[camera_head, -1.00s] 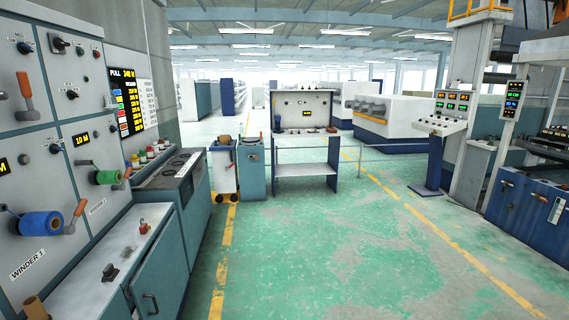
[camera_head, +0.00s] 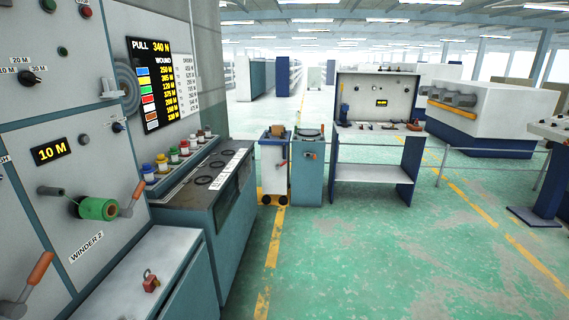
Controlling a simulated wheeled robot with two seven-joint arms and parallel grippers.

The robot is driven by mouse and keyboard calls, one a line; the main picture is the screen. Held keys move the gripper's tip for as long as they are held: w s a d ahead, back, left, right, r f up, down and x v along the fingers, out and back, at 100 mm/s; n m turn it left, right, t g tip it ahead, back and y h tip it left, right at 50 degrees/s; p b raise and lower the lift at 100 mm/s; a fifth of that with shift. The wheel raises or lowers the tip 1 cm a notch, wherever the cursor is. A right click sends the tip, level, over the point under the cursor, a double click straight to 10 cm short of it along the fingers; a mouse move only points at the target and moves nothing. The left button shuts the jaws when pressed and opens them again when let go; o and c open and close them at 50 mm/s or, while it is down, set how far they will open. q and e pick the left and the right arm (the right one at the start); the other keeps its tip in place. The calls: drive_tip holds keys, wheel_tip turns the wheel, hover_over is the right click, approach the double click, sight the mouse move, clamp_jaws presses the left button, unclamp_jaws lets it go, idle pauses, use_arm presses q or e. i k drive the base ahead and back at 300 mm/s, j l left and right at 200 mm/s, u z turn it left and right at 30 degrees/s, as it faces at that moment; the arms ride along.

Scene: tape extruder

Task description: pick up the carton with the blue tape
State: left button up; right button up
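I cannot make out a carton with blue tape in the head view. A small brown object (camera_head: 278,131) sits on top of the grey-white cart (camera_head: 273,168); it is too small to tell what it is. A small blue item (camera_head: 344,113) stands at the left end of the workbench (camera_head: 372,173), also too small to identify. A roll of green tape (camera_head: 98,208) is on the spindle of the panel labelled Winder 2. Neither of my grippers shows in the view.
A teal cabinet (camera_head: 308,170) stands between the cart and workbench. Winder panels and a low counter (camera_head: 125,275) with a red lock-like item (camera_head: 151,281) line the left. A railing (camera_head: 490,150) runs right of the workbench. The green floor (camera_head: 390,265) ahead is clear.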

sight(276, 130)
drive_tip(key=i, duration=3.45)
